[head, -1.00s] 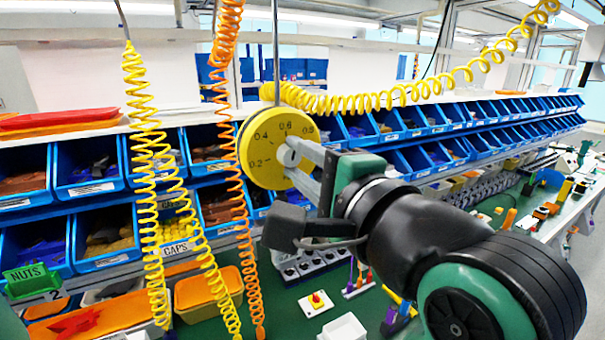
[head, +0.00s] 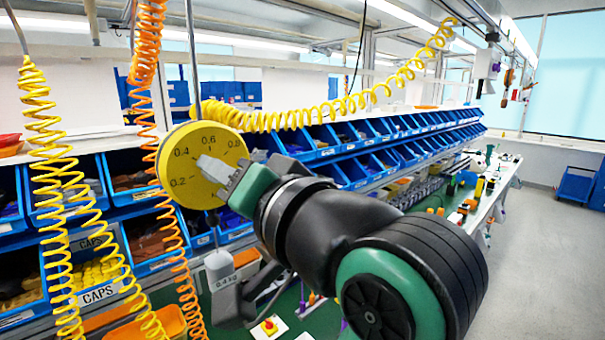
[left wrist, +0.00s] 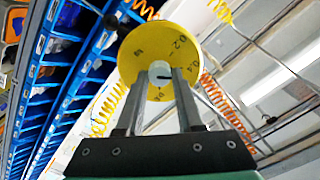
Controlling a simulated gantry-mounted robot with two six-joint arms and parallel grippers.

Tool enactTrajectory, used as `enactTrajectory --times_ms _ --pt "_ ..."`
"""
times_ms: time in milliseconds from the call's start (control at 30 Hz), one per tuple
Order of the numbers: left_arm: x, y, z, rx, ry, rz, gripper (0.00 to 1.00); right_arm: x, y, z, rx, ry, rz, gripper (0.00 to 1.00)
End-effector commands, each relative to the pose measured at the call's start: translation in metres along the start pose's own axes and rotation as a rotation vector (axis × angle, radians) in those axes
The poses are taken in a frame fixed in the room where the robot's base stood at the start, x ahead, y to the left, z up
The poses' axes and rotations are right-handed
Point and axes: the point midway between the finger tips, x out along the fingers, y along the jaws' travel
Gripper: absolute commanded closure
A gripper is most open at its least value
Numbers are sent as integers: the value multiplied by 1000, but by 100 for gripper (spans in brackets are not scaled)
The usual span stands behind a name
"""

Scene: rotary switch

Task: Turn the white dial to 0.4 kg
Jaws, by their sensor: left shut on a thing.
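A round yellow scale (head: 205,140) hangs from a rod at left of centre in the head view, with 0.2, 0.4 and 0.6 readable on its face. The white dial at its centre is mostly hidden there by my gripper. In the left wrist view the white dial (left wrist: 160,70) sits in the yellow scale (left wrist: 140,45), with a dark line on it pointing right, roughly toward the 0.4 side; the exact reading cannot be told. My left gripper (head: 218,176) is shut on the dial, one finger on each side of it. My right gripper is not in view.
A grey weight labelled 0.4 kg (head: 222,272) hangs below the scale, close to my left arm. Coiled orange (head: 160,160) and yellow (head: 55,180) hoses hang at left. Blue bins (head: 350,165) line the back. Open floor (head: 530,240) lies at right.

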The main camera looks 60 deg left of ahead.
Motion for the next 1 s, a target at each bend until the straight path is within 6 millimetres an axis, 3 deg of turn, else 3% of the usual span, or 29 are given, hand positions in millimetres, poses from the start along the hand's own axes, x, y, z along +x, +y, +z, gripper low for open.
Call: enactTrajectory --times_ms 400,933,967,1000 --pt "0 -1 0 -200 1 -2 100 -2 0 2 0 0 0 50" --pt "0 -1 0 -226 1 -1 100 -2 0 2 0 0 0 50" --pt "0 -1 0 -226 1 -1 60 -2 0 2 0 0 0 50" --pt "0 -1 0 -226 1 -1 53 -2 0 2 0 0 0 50"
